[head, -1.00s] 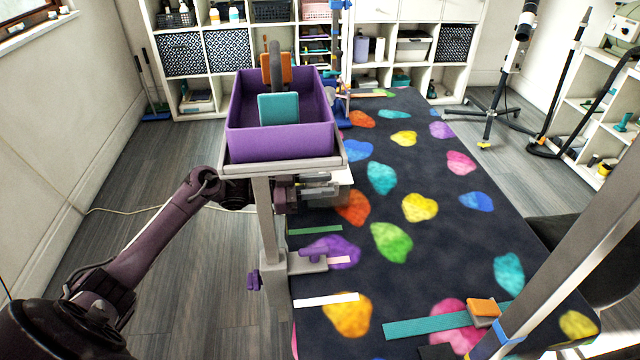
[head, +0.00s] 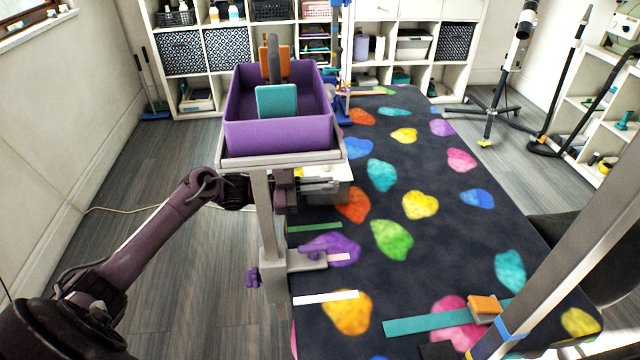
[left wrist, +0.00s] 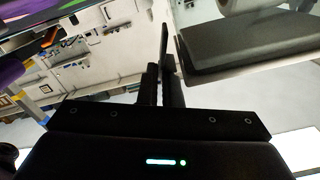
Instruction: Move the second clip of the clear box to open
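The clear box (head: 336,193) is a small translucent box, partly visible just below the purple tub's shelf. My left gripper (head: 322,184) reaches in from the left under that shelf, with its grey fingers in front of the box. Its clips are too small and too covered to make out. In the left wrist view, the dark fingers (left wrist: 165,70) are close together and look shut, with nothing visible between them. A dark grey block with a pale top (left wrist: 250,45) is close on their right; I cannot tell whether it is the box. My right gripper is out of view.
A purple tub (head: 278,136) with orange and teal brushes sits on the shelf above my left gripper. An upright grey post (head: 266,215) stands beside the gripper.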

